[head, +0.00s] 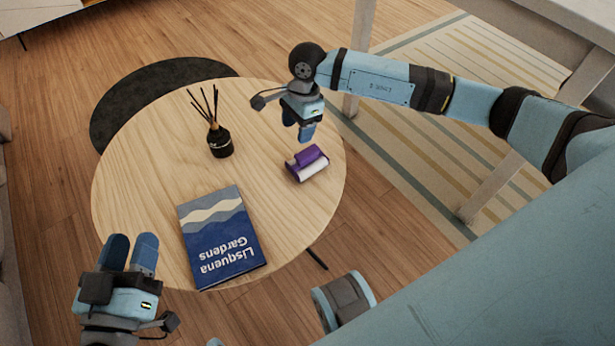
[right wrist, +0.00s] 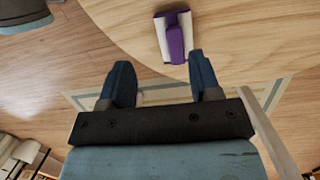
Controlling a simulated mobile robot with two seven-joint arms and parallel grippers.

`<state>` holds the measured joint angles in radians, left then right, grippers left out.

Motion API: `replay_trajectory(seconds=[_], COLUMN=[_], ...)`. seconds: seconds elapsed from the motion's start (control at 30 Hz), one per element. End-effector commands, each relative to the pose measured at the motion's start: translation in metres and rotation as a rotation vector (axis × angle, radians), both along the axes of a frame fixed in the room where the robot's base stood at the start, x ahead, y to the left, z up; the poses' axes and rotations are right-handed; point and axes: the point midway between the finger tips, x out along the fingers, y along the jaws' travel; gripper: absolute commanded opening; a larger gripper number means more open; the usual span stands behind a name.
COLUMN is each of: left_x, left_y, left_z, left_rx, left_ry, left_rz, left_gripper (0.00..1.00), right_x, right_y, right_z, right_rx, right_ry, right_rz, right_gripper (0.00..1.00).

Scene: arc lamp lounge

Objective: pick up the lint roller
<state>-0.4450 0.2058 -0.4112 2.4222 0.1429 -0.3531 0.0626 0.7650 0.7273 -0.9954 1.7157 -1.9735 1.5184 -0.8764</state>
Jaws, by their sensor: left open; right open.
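The lint roller (head: 308,166) lies on the round wooden table near its right edge. It has a purple handle and a white roll. It also shows at the top of the right wrist view (right wrist: 175,37), just beyond the fingertips. My right gripper (head: 304,132) is above the table's right side, close to the lint roller and apart from it. Its two fingers (right wrist: 160,72) stand apart in the right wrist view with nothing between them. My left gripper (head: 131,240) is at the lower left, by the table's near left edge, with its fingers apart and empty.
On the round table (head: 150,165) stand a dark reed diffuser (head: 220,142) with sticks and a blue book (head: 220,237) lying flat. A dark round base or mat (head: 125,105) lies behind the table. A pale table leg (head: 357,60) and a striped rug (head: 430,120) are at the right.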

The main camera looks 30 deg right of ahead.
Motion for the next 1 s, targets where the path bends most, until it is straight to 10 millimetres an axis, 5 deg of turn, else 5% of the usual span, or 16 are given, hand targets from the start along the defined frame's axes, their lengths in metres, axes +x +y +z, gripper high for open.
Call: replay_trajectory(seconds=[0.1, 0.2, 0.6, 1.0], left_x=[-0.002, -0.003, -0.003, -0.001], left_y=[-0.002, -0.003, -0.005, -0.004], left_z=[-0.008, -0.010, -0.043, -0.062], left_rx=[-0.016, -0.017, 0.034, 0.077], left_ry=[-0.018, -0.017, 0.077, 0.090], left_rz=[-0.010, -0.016, -0.050, -0.063], left_gripper=[0.43, 0.43, 0.43, 0.43], right_x=[0.016, 0.020, 0.019, 0.018], right_y=[-0.032, -0.043, -0.043, -0.037], right_z=[-0.007, -0.010, -0.080, -0.115], right_rx=[-0.140, -0.188, -0.191, -0.188], right_ry=[-0.039, -0.048, -0.047, -0.047], right_rz=[0.025, 0.034, 0.034, 0.034], right_gripper=[0.57, 0.57, 0.57, 0.57])
